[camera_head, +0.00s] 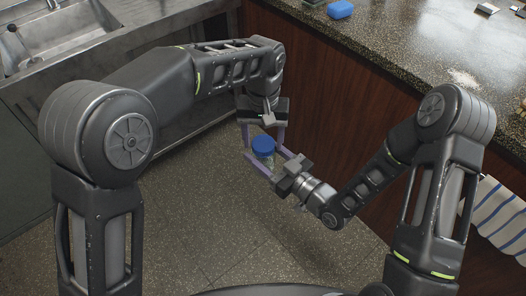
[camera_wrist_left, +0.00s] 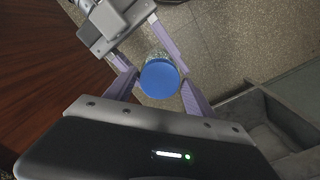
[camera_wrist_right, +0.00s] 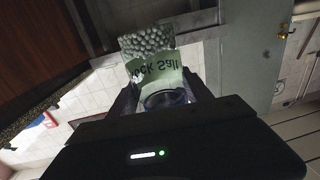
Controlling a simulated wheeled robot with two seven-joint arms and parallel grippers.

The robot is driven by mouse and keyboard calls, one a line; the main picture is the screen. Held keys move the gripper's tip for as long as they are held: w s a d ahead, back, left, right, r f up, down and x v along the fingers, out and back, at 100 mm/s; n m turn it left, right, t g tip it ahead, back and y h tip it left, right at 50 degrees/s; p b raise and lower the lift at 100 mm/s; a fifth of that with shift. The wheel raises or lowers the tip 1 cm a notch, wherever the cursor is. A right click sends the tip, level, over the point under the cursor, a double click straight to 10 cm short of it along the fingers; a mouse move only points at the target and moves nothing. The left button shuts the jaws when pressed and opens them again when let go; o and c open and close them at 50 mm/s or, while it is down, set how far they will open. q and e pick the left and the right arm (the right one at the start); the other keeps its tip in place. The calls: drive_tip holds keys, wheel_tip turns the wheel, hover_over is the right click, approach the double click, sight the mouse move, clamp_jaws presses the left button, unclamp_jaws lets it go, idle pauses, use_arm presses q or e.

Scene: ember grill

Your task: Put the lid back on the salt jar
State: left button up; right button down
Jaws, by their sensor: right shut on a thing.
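The salt jar (camera_head: 264,160) is clear glass and is held in the air by my right gripper (camera_head: 262,154), shut on its sides. In the right wrist view, the jar (camera_wrist_right: 147,42) shows its pale contents and an upside-down "Rock Salt" label. The blue lid (camera_head: 263,144) is at the jar's top; I cannot tell whether it is fully seated. My left gripper (camera_head: 263,139) comes from above with its fingers on either side of the lid. In the left wrist view, the lid (camera_wrist_left: 160,79) lies between the open fingers, with small gaps visible.
A sink (camera_head: 60,35) is at upper left. A striped towel (camera_head: 500,215) hangs at right. The floor below is clear.

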use_arm(q)
drive_tip(key=c, duration=1.3)
drive_tip(key=shift+o, duration=0.2)
drive_tip(key=shift+m, duration=0.9)
drive_tip(key=o, duration=1.6)
drive_tip(key=shift+o, duration=0.2)
wheel_tip(320, 180, up, 8)
drive_tip(key=shift+f, duration=0.25)
